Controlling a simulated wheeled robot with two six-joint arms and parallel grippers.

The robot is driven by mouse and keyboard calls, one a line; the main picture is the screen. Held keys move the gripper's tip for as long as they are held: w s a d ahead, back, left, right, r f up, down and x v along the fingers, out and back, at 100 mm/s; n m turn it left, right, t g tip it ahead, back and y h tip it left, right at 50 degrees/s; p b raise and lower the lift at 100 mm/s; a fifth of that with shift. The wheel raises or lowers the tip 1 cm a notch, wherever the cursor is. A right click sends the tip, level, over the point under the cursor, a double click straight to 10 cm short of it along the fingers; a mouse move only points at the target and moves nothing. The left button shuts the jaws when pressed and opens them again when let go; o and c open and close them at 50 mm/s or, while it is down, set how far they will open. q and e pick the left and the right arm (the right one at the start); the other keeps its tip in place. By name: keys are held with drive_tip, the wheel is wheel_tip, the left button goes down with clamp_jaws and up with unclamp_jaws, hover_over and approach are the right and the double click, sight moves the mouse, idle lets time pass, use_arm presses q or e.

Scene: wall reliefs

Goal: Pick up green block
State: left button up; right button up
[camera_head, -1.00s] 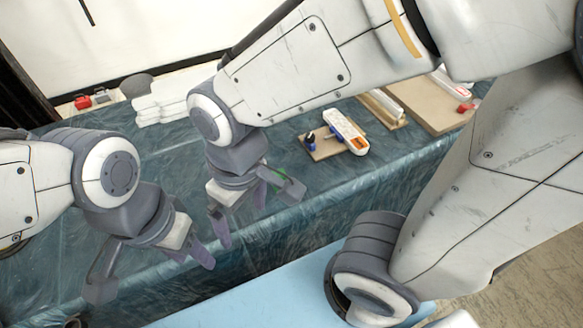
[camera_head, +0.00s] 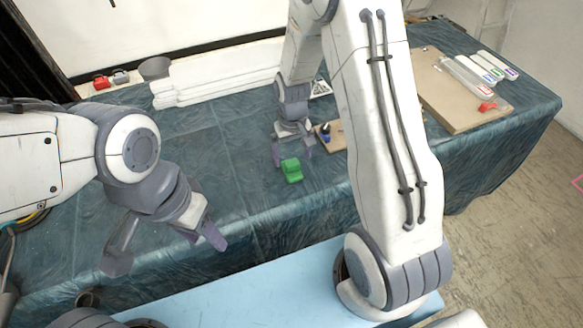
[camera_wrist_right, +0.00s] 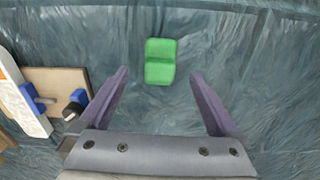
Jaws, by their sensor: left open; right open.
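The green block (camera_head: 291,170) lies on the plastic-covered table in the middle of the head view. In the right wrist view the green block (camera_wrist_right: 160,61) is just beyond the fingertips, roughly centred between them, with no finger touching it. My right gripper (camera_head: 292,157) is open and empty, close to the block in the head view; its two purple fingers (camera_wrist_right: 160,80) are spread in the right wrist view. My left gripper (camera_head: 165,247) is open and empty, at the left front of the table, well apart from the block.
A small wooden board (camera_head: 331,135) with a blue-handled tool is right of my right gripper. A larger board (camera_head: 455,95) lies at the right. White stacked pieces (camera_head: 215,77) and red items (camera_head: 101,82) are along the back. The table is clear left of the block.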

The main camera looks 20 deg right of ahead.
sight(291, 162)
drive_tip(key=shift+w+f+p, duration=0.15)
drive_tip(key=shift+f+p, duration=0.1)
drive_tip(key=shift+f, duration=1.1)
drive_tip(key=shift+w+f+p, duration=0.15)
drive_tip(key=shift+f+p, duration=0.05)
drive_tip(key=shift+f, duration=1.15)
drive_tip(key=c, duration=1.5)
drive_tip(key=shift+r, duration=0.1)
drive_tip(key=shift+r, duration=0.55)
wheel_tip(291, 162, up, 3)
drive_tip(key=shift+f+b, duration=0.1)
drive_tip(key=shift+b, duration=0.25)
drive_tip(key=s+d+r, duration=0.2)
drive_tip(key=d, duration=0.1)
drive_tip(key=s+d+r, duration=0.2)
drive_tip(key=d, duration=0.1)
drive_tip(key=s+d+r+b, duration=0.1)
drive_tip(key=s+d+r, duration=0.1)
drive_tip(key=d+r, duration=0.1)
drive_tip(key=shift+s+d, duration=0.3)
drive_tip(key=shift+d, duration=0.05)
